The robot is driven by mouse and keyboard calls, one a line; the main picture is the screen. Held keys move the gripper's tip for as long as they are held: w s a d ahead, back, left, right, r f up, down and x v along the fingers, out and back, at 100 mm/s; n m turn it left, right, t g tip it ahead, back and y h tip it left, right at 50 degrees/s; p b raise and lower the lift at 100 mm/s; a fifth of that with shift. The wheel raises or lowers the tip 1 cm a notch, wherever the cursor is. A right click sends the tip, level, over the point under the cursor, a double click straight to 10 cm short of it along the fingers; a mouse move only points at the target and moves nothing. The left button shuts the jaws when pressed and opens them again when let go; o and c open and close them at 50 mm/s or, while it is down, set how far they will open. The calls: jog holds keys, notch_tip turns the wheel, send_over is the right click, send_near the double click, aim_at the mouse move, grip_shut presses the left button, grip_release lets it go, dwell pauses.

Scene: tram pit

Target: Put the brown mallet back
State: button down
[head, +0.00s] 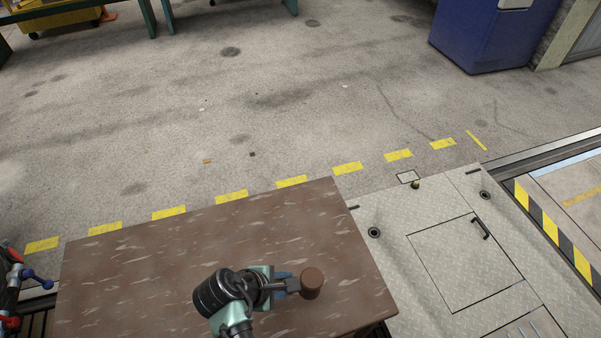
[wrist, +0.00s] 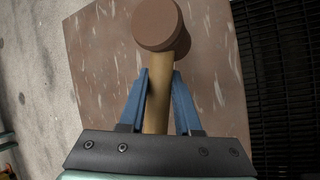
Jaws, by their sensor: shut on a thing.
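The brown mallet has a round brown head (head: 313,282) and a tan wooden handle. In the wrist view its head (wrist: 158,25) is at the top middle, with the handle (wrist: 158,100) running down between the blue fingers. My gripper (head: 287,286) is shut on the handle, just below the head. In the wrist view the gripper (wrist: 158,95) has one finger on each side of the handle. The mallet is over the brown, pale-flecked tabletop (head: 180,255). I cannot tell how high above the top it is. The lower end of the handle is hidden by the gripper.
Right of the table is a metal plate floor with a hatch (head: 464,262) and a black-yellow edge (head: 550,235). A blue cabinet (head: 490,35) stands at the back right. Red and blue tool parts (head: 20,280) show at the left edge. Most of the tabletop is bare.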

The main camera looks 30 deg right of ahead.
jog(key=shift+a+n+t+b, duration=0.2)
jog(key=shift+n+t+b, duration=0.4)
jog(key=shift+n, duration=0.6)
jog(key=shift+a+r+n+t+y, duration=0.2)
jog(key=shift+a+n+t+y, duration=0.1)
jog(key=shift+n+y, duration=0.15)
jog(key=shift+w, duration=0.1)
notch_tip(320, 180, down, 9)
jog(key=shift+d+b, duration=0.1)
jog(key=shift+b, duration=0.75)
jog(key=shift+f, duration=0.3)
jog(key=c, duration=0.6)
grip_release()
jog(key=shift+f, duration=0.15)
